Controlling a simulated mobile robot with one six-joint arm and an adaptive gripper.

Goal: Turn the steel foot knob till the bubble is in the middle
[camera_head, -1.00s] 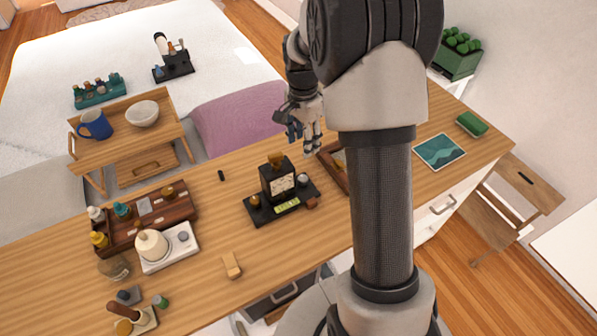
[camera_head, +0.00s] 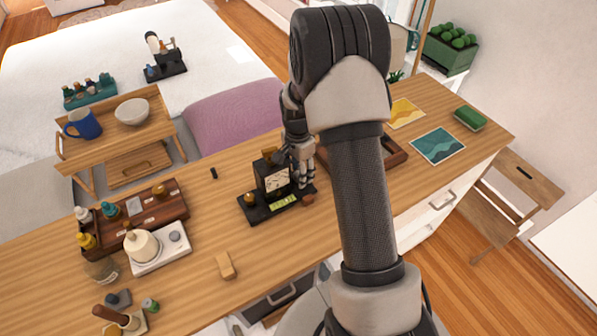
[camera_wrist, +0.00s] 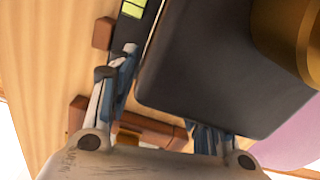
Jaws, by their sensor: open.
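The black instrument (camera_head: 272,181) stands on a dark base on the wooden desk, with a pale dial on its front. A yellow-green level vial (camera_head: 284,201) lies on the base; part of it shows in the wrist view (camera_wrist: 133,8). I cannot make out the bubble. A brass knob (camera_head: 249,198) is at the base's left end. My gripper (camera_head: 303,179) is open at the instrument's right side, fingers pointing down. It covers the place of the steel foot knob, which I cannot clearly make out in either view. In the wrist view the dark housing (camera_wrist: 205,75) fills much of the space beyond the fingers.
A small brown block (camera_head: 308,200) sits at the base's right end, close to my fingers. A wooden tray (camera_head: 397,155) lies to the right, partly behind my arm. A tan block (camera_head: 225,265) lies in front. The desk between the instrument and the brown rack (camera_head: 160,212) is mostly clear.

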